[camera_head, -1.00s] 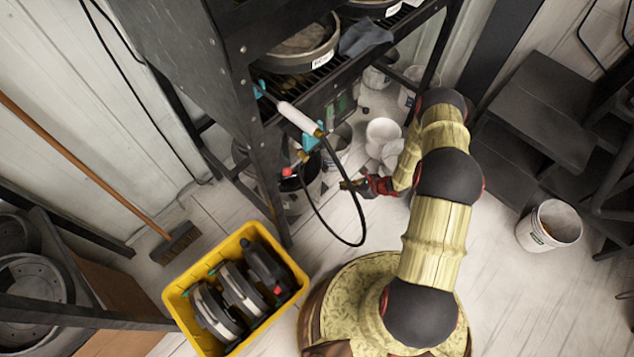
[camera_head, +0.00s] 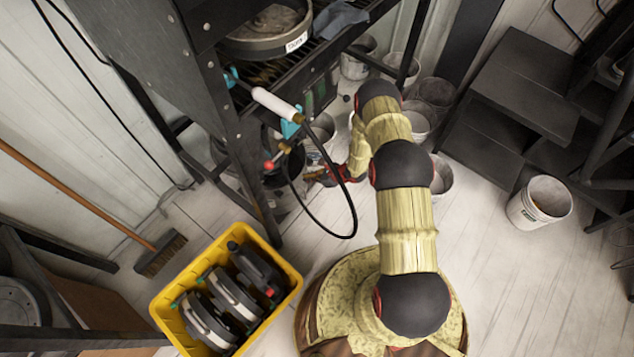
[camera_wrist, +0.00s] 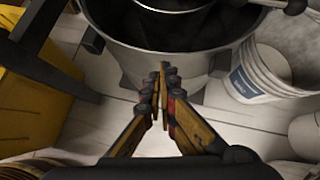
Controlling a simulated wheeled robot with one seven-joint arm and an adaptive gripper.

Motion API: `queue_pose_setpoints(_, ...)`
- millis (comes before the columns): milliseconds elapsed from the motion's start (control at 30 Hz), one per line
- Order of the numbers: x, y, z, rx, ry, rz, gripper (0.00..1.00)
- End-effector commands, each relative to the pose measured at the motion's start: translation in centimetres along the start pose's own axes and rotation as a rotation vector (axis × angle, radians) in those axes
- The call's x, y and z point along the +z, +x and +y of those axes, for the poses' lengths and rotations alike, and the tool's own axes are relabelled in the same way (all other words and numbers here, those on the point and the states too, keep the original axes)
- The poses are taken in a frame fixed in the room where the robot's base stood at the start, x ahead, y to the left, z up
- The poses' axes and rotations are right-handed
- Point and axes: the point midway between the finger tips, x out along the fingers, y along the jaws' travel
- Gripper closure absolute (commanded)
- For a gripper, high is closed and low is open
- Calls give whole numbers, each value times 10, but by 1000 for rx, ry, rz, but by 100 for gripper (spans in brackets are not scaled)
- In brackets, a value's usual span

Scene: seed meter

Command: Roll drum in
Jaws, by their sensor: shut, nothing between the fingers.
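A wide grey drum (camera_wrist: 125,58) with an open dark mouth stands on the floor ahead of my gripper in the wrist view. In the head view what appears to be this drum (camera_head: 283,198) is partly hidden behind the rack leg and hose, under the rack's edge. My gripper (camera_wrist: 164,70) is shut and empty, its fingertips pointing at the drum's near wall. Whether the tips touch the wall I cannot tell. In the head view my gripper (camera_head: 308,177) is low, just right of the drum.
A black rack (camera_head: 235,150) stands over the drum, with a white-handled valve (camera_head: 273,103) and looping black hose (camera_head: 340,236). A yellow bin (camera_head: 172,318) sits left of my base. A white bucket (camera_wrist: 250,78) is close right of the drum. Floor at right front is open.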

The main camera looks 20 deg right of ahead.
Motion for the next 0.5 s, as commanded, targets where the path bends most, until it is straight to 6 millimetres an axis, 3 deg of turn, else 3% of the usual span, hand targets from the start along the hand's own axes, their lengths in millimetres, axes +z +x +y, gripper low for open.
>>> queue_pose_setpoints(500, 8, 7, 0, 0, 1, 0, 100)
